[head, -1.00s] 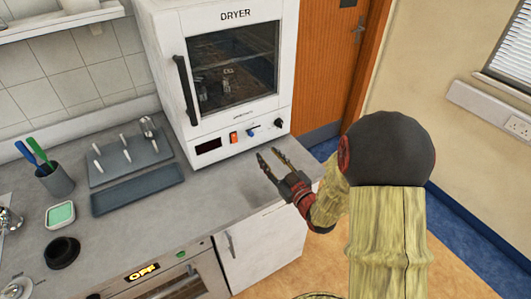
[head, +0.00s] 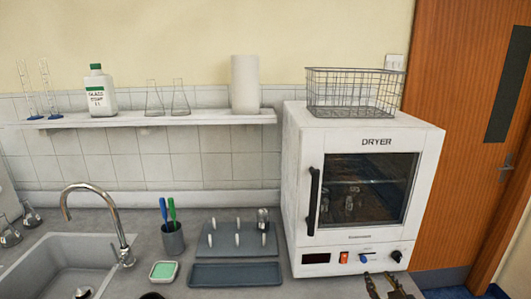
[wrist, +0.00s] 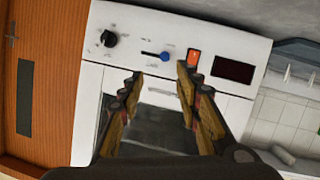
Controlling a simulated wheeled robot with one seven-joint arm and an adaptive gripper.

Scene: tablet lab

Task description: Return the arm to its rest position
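My gripper (head: 386,284) shows at the bottom edge of the head view, just below the dryer's control panel. In the wrist view my gripper (wrist: 160,78) has its two fingers spread with nothing between them. The white dryer (head: 296,180) stands behind it with its door shut, and its panel also fills much of the wrist view (wrist: 225,45). Some glassware (head: 350,200) shows dimly through the dryer window. The rest of my arm is below the head view.
A grey tray (head: 237,274) and a peg rack (head: 215,242) lie left of the dryer. A wire basket (head: 352,92) sits on the dryer. A wooden door (head: 455,120) is at right.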

